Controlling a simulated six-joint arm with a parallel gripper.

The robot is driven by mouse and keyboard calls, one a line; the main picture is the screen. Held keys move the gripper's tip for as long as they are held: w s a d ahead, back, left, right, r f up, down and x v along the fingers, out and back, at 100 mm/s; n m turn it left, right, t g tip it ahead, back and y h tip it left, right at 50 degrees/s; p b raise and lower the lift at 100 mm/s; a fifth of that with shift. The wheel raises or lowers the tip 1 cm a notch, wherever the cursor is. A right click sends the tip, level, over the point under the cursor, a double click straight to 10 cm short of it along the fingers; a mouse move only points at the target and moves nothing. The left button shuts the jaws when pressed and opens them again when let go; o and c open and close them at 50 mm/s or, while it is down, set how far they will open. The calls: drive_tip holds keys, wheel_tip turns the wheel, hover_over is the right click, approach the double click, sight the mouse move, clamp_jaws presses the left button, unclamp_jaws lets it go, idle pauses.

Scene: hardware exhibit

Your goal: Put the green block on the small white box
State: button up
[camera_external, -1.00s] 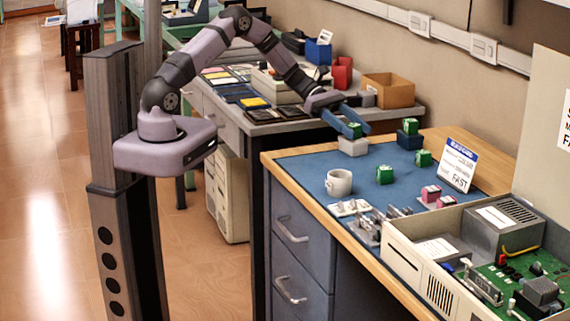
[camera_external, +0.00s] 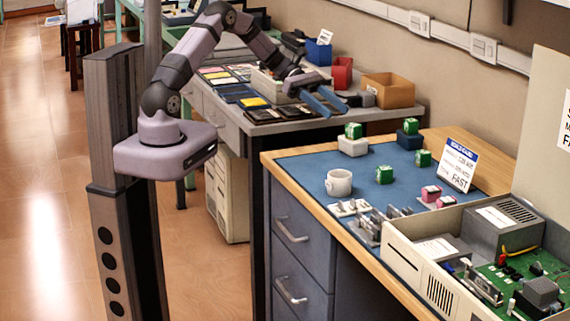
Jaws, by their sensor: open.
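A green block (camera_external: 353,130) rests on top of the small white box (camera_external: 352,147) at the back left of the blue mat. Other green blocks are in view: one (camera_external: 410,126) sits on a dark blue box (camera_external: 409,141), one (camera_external: 423,158) lies on the mat to the right, and one (camera_external: 384,174) stands near the mat's middle. My gripper (camera_external: 327,106) is open and empty, above and to the left of the white box, apart from the block.
A white mug (camera_external: 338,183), pink blocks (camera_external: 431,193), metal parts (camera_external: 349,208) and a sign (camera_external: 459,165) stand on the blue mat (camera_external: 305,171). An open computer case (camera_external: 430,262) fills the front right. A cardboard box (camera_external: 387,91) stands behind on the grey desk.

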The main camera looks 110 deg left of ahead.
drive_tip(key=shift+v, duration=1.3)
drive_tip(key=w+d+f+m+g, duration=0.1)
drive_tip(key=d+m, duration=0.1)
drive_tip(key=d, duration=0.2)
drive_tip(key=w+d+m+g+h, duration=0.1)
drive_tip(key=d+m+g, duration=0.1)
drive_tip(key=d, duration=0.3)
drive_tip(key=w+d+f+m+g+h, duration=0.1)
drive_tip(key=w+d+m+g, duration=0.1)
drive_tip(key=d, duration=0.2)
drive_tip(key=shift+d+f, duration=0.3)
drive_tip(key=d+m+g, duration=0.1)
drive_tip(key=d+m, duration=0.1)
drive_tip(key=d, duration=0.1)
drive_tip(key=s+d+f+m+g, duration=0.1)
drive_tip(key=d+m, duration=0.1)
drive_tip(key=d, duration=0.2)
drive_tip(key=d+f+m+g, duration=0.1)
drive_tip(key=d+m+g, duration=0.1)
drive_tip(key=d, duration=0.1)
drive_tip(key=shift+s+d+f, duration=0.1)
drive_tip(key=shift+s+d, duration=0.1)
drive_tip(key=s+d+f+m+g+y, duration=0.3)
drive_tip(key=s+d+m+y, duration=0.4)
drive_tip(key=s+d+m, duration=0.5)
drive_tip(key=shift+d+f+m+g, duration=0.35)
drive_tip(key=shift+d+m, duration=0.55)
drive_tip(key=shift+m, duration=2.9)
